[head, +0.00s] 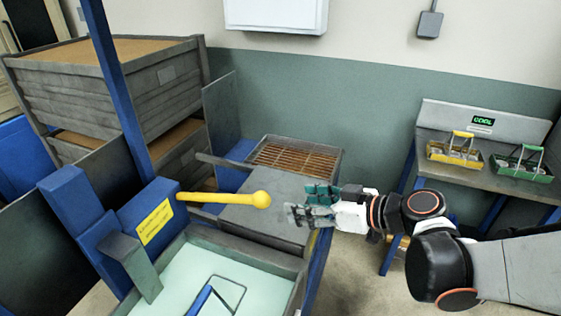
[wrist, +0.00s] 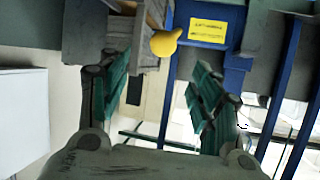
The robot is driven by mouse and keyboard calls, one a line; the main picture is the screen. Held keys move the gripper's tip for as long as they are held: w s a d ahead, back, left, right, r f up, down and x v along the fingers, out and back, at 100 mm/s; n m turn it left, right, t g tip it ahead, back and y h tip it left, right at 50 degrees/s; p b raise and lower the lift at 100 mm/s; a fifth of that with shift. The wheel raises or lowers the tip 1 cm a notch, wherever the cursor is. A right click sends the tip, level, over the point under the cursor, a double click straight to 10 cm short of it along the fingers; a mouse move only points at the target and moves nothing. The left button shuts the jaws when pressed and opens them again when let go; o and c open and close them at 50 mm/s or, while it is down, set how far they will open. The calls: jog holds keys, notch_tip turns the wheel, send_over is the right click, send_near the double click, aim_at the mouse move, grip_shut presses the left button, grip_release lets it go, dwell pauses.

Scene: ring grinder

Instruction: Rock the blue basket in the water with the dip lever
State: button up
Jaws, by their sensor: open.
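The yellow dip lever (head: 222,198) sticks out to the right from a blue housing with a yellow label (head: 155,222). Its round knob (head: 261,199) is at the free end. In the wrist view the knob (wrist: 164,43) shows ahead, beyond the fingers and between them. My gripper (head: 300,205) is open and empty, a little to the right of the knob and apart from it. The blue basket (head: 200,300) shows only in part at the bottom of the head view, in the pale water (head: 185,275) of the tank; its lower part is out of frame.
A grey cover (head: 250,212) lies behind the lever, with a brown slatted grate (head: 292,160) beyond. A bench (head: 505,175) at the right holds a yellow basket (head: 455,152) and a green basket (head: 520,168). Wooden crates (head: 130,90) are stacked at the left.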

aim_at(268, 200)
jog(key=b+x, duration=0.3)
jog(key=x, duration=1)
jog(key=shift+s+a+b, duration=0.1)
jog(key=shift+a+b, duration=0.25)
jog(key=shift+a, duration=0.05)
